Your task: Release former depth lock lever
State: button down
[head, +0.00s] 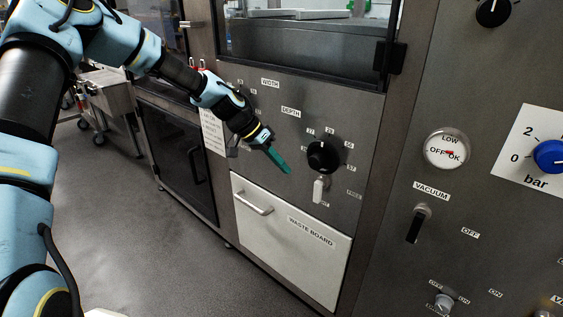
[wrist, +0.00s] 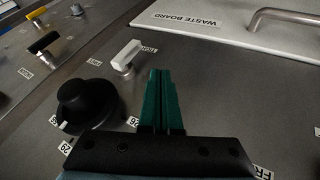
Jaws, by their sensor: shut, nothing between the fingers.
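The depth lock lever is a small white handle (head: 318,190) just below the black depth knob (head: 323,156) on the grey machine panel. In the head view it stands roughly upright, with small labels beside it and below it. In the wrist view the white lever (wrist: 129,54) is left of my fingertips, and the black knob (wrist: 88,104) is lower left. My gripper (head: 287,170) has green fingers, which are shut and empty. They are left of the lever in the head view and look apart from it. The gripper also shows in the wrist view (wrist: 160,76).
The white waste board drawer (head: 285,240) with its bar handle (head: 253,197) is below. A vacuum switch (head: 417,224), a gauge (head: 446,148) and a blue bar knob (head: 550,156) are on the panel to the right. The floor at left is open.

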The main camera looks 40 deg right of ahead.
aim_at(318, 191)
jog(key=shift+s+d+f+p, duration=0.35)
jog(key=shift+s+d+f, duration=0.4)
jog(key=shift+s, duration=0.25)
jog(key=shift+s+d+f+p, duration=0.3)
jog(key=shift+s+d+f, duration=0.25)
jog(key=shift+s+f, duration=0.4)
jog(key=shift+s+d+f+p, duration=0.35)
jog(key=shift+s+d+f, duration=0.35)
jog(key=shift+s, duration=0.35)
